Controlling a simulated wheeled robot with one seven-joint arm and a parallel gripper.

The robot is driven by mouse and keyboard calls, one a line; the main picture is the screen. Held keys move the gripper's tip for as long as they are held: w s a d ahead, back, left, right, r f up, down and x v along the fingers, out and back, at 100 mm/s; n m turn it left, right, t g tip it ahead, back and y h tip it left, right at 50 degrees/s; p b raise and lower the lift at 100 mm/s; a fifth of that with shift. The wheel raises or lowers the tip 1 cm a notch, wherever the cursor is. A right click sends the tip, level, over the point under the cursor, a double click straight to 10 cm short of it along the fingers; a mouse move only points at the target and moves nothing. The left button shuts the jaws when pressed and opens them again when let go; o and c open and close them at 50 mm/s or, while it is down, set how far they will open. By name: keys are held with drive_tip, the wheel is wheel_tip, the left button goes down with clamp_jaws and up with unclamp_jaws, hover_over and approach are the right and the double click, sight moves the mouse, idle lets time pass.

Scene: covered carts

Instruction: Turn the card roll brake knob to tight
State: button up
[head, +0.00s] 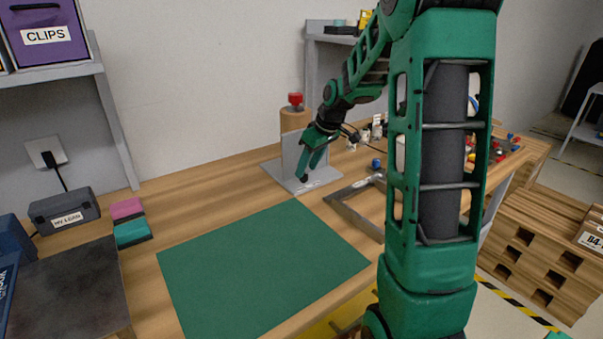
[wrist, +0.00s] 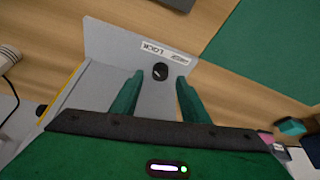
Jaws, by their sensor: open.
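The card roll stand is a grey plate with an upright panel (head: 290,155), and a brown roll (head: 296,122) with a red cap (head: 295,100) shows behind it. In the wrist view, a small round black knob (wrist: 160,72) with a pale mark sits on the grey plate (wrist: 112,42). A white label (wrist: 167,52) beside it reads LOCK; its smaller print is unclear. My gripper (head: 311,171) points down over the stand's front. In the wrist view its fingers (wrist: 160,80) are open and empty, one on each side of the knob, with visible gaps. The knob's exact setting cannot be read.
A green mat (head: 262,265) lies in front of the stand. A grey metal frame (head: 352,205) lies to the right, with small loose items (head: 376,163) behind it. A dark box (head: 65,211) and pink and teal blocks (head: 130,222) are at left. The mat area is clear.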

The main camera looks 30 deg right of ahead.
sight(304, 178)
drive_tip(key=shift+x, duration=1.2)
drive_tip(key=shift+c, duration=0.5)
clamp_jaws()
drive_tip(key=shift+a, duration=0.4)
drive_tip(key=shift+d, duration=0.2)
drive_tip(key=shift+m, duration=0.4)
drive_tip(key=m+h, duration=0.1)
drive_tip(key=m, duration=0.2)
drive_tip(key=shift+a+m+h, duration=0.15)
drive_tip(key=shift+m+h, duration=0.75)
drive_tip(key=shift+m, duration=1)
